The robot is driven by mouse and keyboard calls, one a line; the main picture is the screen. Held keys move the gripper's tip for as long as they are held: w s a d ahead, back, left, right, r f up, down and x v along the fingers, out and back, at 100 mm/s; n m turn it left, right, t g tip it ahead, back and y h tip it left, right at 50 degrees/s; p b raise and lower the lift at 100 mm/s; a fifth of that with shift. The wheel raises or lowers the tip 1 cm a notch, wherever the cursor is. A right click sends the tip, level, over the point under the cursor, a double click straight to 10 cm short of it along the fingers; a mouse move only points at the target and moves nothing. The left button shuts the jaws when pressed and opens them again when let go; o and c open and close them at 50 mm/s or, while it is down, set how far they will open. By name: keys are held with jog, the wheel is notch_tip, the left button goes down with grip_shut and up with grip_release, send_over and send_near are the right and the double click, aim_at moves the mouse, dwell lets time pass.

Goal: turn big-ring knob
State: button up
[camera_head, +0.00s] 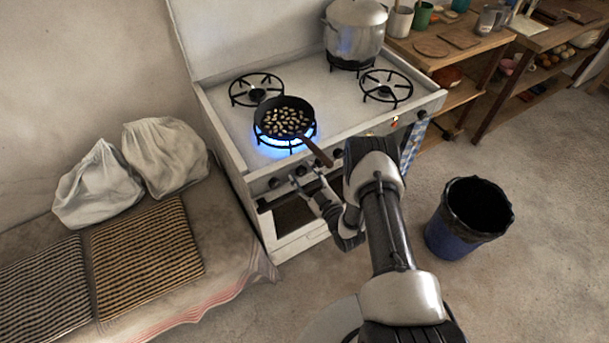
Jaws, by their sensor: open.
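The white stove (225,120) has a row of dark knobs along its front panel. The leftmost knob (274,183) shows clearly, and another knob (301,170) is right by my gripper's tips. Which one belongs to the big ring I cannot tell. My gripper (306,180) is open in front of the panel, left of its middle, its tips close to the knobs. Contact cannot be made out. My arm hides part of the panel on the right. A blue flame burns under the black pan (284,118) on the front left burner.
The pan holds small pale pieces, and its handle (316,151) sticks out over the front edge above the knobs. A steel pot (355,30) stands at the back right over a blue glow. A blue bin (450,235) stands right, a cushioned bench (220,265) left.

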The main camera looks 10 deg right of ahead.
jog(key=v, duration=1.1)
jog(key=shift+s, duration=0.3)
